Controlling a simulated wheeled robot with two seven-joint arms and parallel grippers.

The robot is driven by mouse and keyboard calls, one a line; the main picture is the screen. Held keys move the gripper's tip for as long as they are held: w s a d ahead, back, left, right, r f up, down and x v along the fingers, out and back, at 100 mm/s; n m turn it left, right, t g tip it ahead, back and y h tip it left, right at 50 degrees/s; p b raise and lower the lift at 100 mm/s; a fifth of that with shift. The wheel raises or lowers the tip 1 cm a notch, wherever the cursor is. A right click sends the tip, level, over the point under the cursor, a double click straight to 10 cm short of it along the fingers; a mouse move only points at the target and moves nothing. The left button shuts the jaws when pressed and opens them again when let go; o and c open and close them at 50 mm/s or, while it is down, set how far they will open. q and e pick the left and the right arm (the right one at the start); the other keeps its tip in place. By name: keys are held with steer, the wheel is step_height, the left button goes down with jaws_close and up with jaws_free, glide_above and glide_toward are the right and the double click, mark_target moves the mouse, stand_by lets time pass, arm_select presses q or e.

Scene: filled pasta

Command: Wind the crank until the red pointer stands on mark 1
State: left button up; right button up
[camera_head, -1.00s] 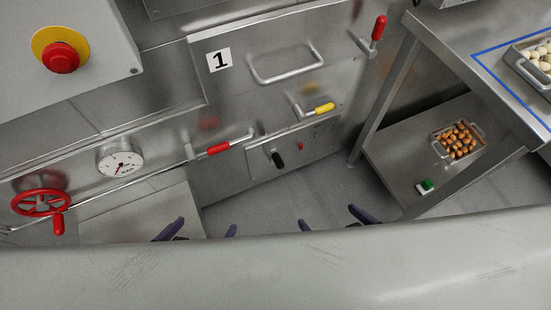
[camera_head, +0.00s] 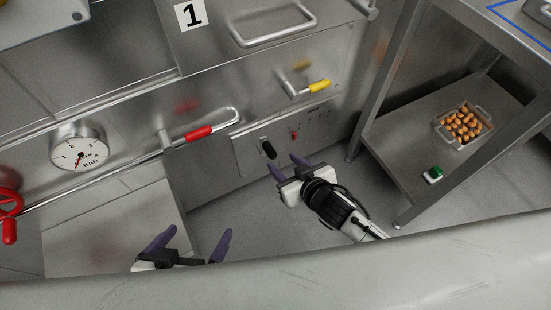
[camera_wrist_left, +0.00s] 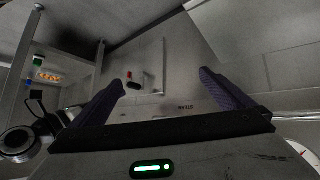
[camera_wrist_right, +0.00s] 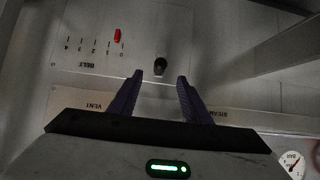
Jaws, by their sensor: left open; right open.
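The crank's black handle (camera_head: 268,149) is on the steel front panel, low in the middle of the head view. It also shows in the right wrist view (camera_wrist_right: 160,66). The red pointer (camera_wrist_right: 117,36) stands by the 0 end of the BELT scale, which runs 0 to 4; it is small in the head view (camera_head: 294,135). My right gripper (camera_head: 288,165) is open and empty, just in front of the panel. In its wrist view the handle lies ahead, between the fingertip lines, seemingly apart. My left gripper (camera_head: 198,232) is open and empty, lower left.
A red lever handle (camera_head: 199,132) and a yellow one (camera_head: 320,86) project near the panel. A pressure gauge (camera_head: 79,148) and red handwheel (camera_head: 8,209) are left.

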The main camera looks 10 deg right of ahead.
mark_target(274, 155)
steer(key=b+x, duration=0.7)
steer(key=x, duration=0.2)
steer(key=shift+f, duration=0.2)
arm_select(q)
steer(key=w+d+f+m+g+h, duration=0.1)
steer(key=d+f, duration=0.2)
steer(key=f, duration=0.1)
steer(key=shift+w+d+f+g+b, duration=0.25)
steer(key=shift+w+f+g+b, duration=0.05)
steer(key=shift+f+g+b, duration=0.1)
arm_select(e)
steer(key=shift+w+a+f, duration=0.25)
steer(key=shift+w+f, duration=0.05)
steer(key=shift+w, duration=0.3)
